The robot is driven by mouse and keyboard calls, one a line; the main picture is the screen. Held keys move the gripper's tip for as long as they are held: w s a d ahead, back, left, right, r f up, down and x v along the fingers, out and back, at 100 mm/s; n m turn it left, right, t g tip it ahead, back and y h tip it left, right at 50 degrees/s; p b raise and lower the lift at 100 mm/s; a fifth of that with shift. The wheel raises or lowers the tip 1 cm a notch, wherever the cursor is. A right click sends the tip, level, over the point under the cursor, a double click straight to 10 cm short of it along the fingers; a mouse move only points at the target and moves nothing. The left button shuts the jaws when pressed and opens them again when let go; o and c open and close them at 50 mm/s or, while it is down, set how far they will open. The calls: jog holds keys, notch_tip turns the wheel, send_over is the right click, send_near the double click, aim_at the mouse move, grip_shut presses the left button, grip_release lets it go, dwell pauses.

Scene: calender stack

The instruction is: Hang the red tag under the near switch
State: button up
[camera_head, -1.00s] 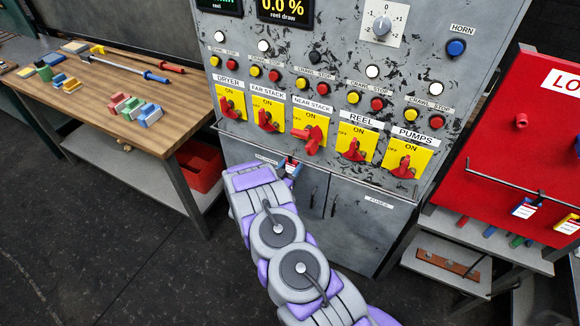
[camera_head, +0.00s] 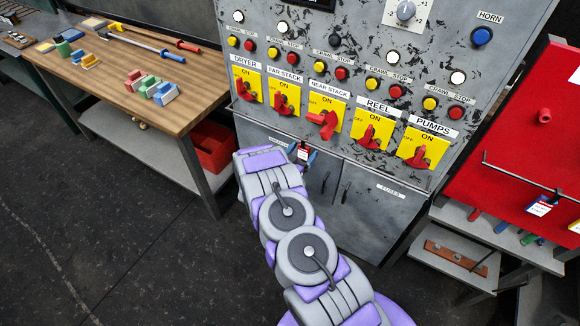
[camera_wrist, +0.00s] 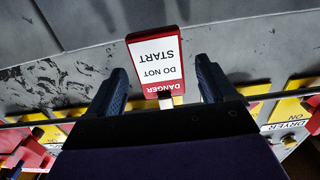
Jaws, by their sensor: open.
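The red tag (camera_wrist: 156,62) has a white face reading "DANGER DO NOT START", upside down in the wrist view. It is at the thin rail (camera_head: 262,124) under the switches, its face extending below the rail. Whether its hook is seated is hidden. In the head view the tag (camera_head: 303,154) is small, below and slightly left of the red NEAR STACK switch (camera_head: 322,123) on its yellow plate. My gripper (camera_wrist: 162,82) is open. Its two blue fingers stand on either side of the tag, with gaps visible.
FAR STACK (camera_head: 284,96) and REEL (camera_head: 370,132) switches flank it. Cabinet doors (camera_head: 345,205) are below. A wooden bench (camera_head: 190,100) with tools and blocks is left. A red board (camera_head: 520,150) with a rail and other tags is right.

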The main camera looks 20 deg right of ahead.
jog(key=p+v, duration=0.1)
jog(key=v, duration=1.5)
jog(key=shift+s+a, duration=0.15)
jog(key=shift+a, duration=0.1)
